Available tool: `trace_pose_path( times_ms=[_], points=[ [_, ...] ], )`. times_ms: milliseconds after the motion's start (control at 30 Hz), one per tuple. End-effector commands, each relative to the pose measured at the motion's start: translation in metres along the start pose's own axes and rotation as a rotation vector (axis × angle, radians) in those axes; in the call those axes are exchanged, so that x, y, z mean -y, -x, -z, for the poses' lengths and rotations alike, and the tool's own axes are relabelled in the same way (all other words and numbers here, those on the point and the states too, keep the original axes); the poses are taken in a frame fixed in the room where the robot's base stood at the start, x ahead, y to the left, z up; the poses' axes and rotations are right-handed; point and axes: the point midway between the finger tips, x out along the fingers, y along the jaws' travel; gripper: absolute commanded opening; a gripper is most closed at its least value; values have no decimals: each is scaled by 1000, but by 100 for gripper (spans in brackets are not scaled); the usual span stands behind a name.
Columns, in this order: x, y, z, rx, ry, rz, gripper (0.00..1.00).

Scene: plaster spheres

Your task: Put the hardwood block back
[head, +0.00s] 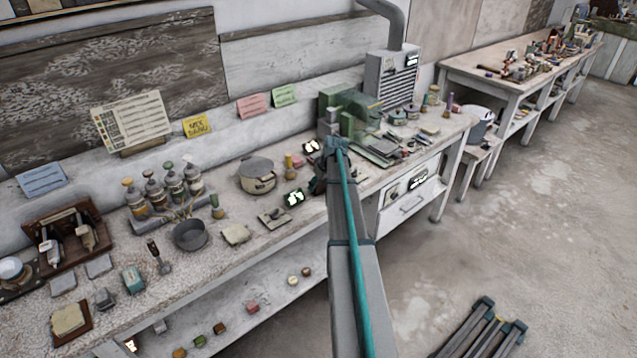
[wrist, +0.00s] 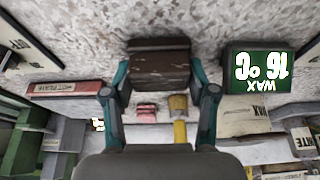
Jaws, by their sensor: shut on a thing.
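The hardwood block (wrist: 160,60) is dark brown and shows at the top middle of the wrist view. My gripper (wrist: 160,75) has its two teal fingers on either side of the block and is shut on it. The block's lower side and what lies directly beneath it cannot be made out. In the head view my arm reaches over the workbench (head: 225,262), and its end is near the bench's middle, by the displays. The block cannot be made out clearly there.
A wax display (wrist: 258,72) stands right of the block in the wrist view, and a red labelled box (wrist: 67,88) lies left. A yellow-handled tool (wrist: 180,118) is between my fingers' bases. In the head view a lidded pot (head: 257,175) and a green machine (head: 335,105) flank the arm's end.

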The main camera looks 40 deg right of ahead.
Motion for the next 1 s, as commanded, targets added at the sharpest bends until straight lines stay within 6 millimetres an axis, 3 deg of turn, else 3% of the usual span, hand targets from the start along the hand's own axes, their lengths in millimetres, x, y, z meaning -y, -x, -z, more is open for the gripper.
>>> trace_pose_path(
  times_ms=[267, 300, 400, 767, 1000],
  points=[
    [0, -4, -2, 0, 0, 0, 18],
    [0, -3, -1, 0, 0, 0, 64],
    [0, -3, -1, 0, 0, 0, 81],
    [0, -2, -1, 0, 0, 0, 83],
    [0, 18, -1, -2, 0, -1, 83]
  ],
)
